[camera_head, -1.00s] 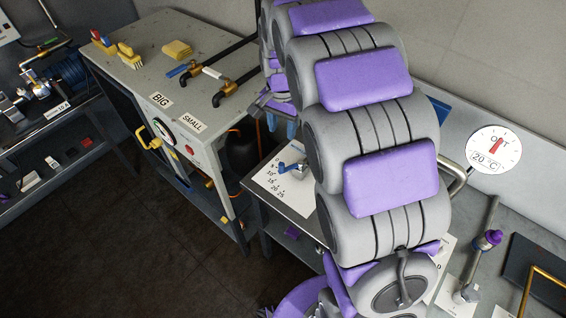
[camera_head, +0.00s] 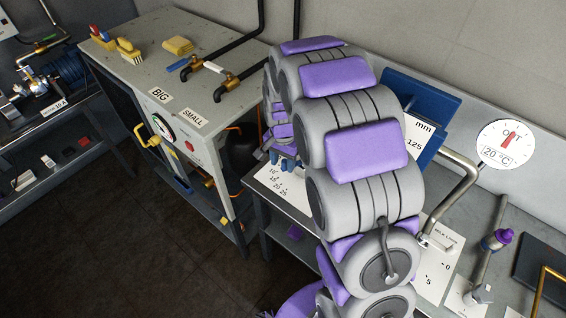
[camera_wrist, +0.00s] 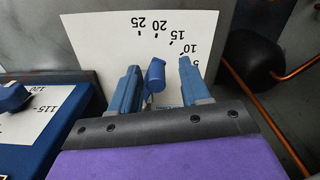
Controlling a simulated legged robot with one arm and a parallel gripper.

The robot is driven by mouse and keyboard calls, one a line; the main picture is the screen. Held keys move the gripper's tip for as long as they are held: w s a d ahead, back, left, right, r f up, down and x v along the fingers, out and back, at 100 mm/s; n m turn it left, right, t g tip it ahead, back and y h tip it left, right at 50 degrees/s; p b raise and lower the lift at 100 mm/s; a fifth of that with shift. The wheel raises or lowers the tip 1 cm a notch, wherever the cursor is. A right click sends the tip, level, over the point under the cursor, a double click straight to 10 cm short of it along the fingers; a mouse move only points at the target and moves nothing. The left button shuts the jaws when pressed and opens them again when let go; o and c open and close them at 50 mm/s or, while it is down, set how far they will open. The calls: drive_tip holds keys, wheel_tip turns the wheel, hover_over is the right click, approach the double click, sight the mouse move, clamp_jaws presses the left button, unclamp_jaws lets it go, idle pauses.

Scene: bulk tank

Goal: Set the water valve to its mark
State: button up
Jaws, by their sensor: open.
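A small blue lever handle (camera_wrist: 155,76), likely the water valve, stands over a white scale card (camera_wrist: 95,40) marked 5 to 25. My gripper (camera_wrist: 160,84) is open, with one blue finger on each side of the handle. The handle is nearer the left finger in the wrist view; I cannot tell if they touch. The lower part of the valve is hidden by my gripper. In the head view my gripper (camera_head: 284,163) is over the card (camera_head: 296,196), partly behind my arm, and the handle cannot be made out.
A blue board (camera_head: 440,102) with a "mm" scale stands behind my arm. A round 20 °C dial (camera_head: 505,145) and a bent metal pipe (camera_head: 462,190) are to the right. A grey cabinet (camera_head: 130,65) labelled BIG and SMALL stands left. A black round tank (camera_wrist: 250,62) and copper pipe are beside the card.

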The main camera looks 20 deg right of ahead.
drive_tip(key=shift+f, duration=0.15)
drive_tip(key=shift+d, duration=0.25)
drive_tip(key=shift+c, duration=0.7)
clamp_jaws()
